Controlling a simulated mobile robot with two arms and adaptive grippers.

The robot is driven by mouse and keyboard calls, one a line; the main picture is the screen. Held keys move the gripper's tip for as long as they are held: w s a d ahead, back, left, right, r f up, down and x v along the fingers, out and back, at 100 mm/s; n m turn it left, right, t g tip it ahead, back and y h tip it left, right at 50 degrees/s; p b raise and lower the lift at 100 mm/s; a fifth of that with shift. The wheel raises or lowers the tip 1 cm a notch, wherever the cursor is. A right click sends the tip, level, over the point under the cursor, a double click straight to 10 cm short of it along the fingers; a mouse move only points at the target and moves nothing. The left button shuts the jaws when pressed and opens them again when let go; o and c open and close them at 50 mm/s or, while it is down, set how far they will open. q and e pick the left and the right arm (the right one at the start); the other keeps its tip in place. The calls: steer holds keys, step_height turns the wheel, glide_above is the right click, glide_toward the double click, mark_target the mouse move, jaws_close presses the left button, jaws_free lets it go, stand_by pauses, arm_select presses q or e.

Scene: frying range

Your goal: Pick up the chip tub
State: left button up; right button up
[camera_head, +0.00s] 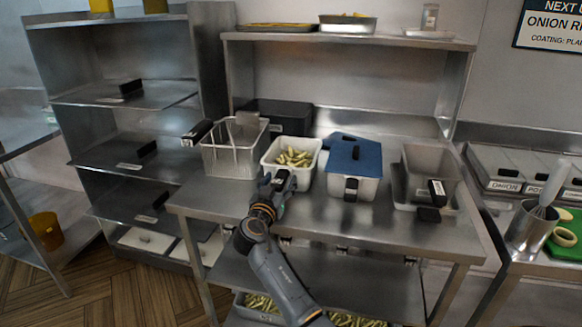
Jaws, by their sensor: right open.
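The chip tub (310,176) is a white tub with yellow chips in it. It stands on the steel worktop, between a wire basket and a blue-lidded tub. My right gripper (277,181) is open at the tub's front side, its arm rising from the bottom of the picture. Its fingers overlap the front wall in the view and hide part of it. I cannot tell whether they touch the tub. My left gripper is not in view.
A wire fry basket (232,160) stands left of the tub, a blue-lidded tub (355,158) to its right, and a grey tub (425,168) further right. A dark box (285,112) stands behind. The steel worktop (355,228) is clear in front. A shelf (400,41) overhangs the back.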

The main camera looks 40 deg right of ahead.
steer(key=shift+w+d, duration=0.3)
steer(key=shift+d, duration=0.05)
jaws_close()
steer(key=shift+r, duration=0.15)
